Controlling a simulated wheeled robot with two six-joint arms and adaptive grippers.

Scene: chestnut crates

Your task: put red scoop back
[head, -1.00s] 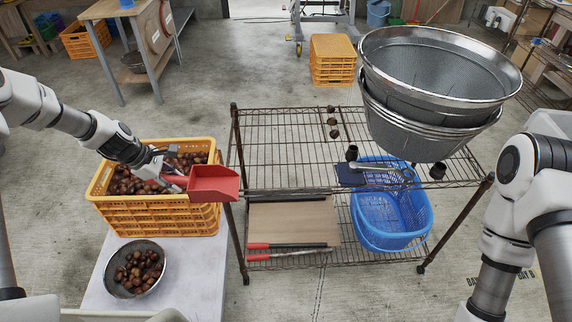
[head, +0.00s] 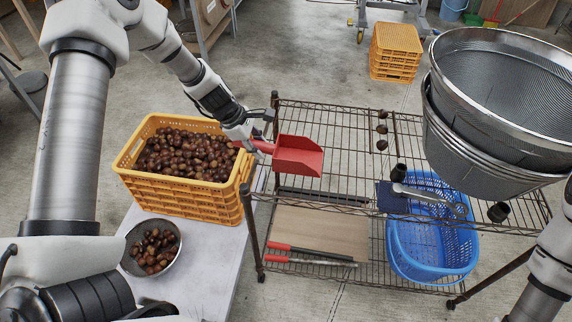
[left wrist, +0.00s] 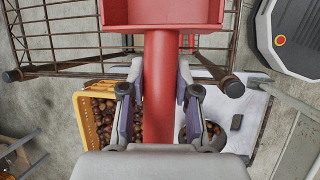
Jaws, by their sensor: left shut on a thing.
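The red scoop (head: 299,156) is in my left gripper (head: 254,140), held by its handle. In the head view its empty pan appears over the left end of the wire rack's top shelf (head: 340,135); I see no contact with the wires. In the left wrist view the scoop's red handle (left wrist: 160,60) runs between the two fingers of the gripper (left wrist: 158,105), with the pan at the top edge. My right gripper is not in view; only part of the right arm shows at the right edge.
An orange crate of chestnuts (head: 150,185) and a metal bowl of chestnuts (head: 131,262) stand at left. Stacked metal sieves (head: 470,135) stand on the rack's right, near a dark blue-headed tool (head: 392,197). A blue basket (head: 405,255) is below. The top shelf's left-middle looks clear.

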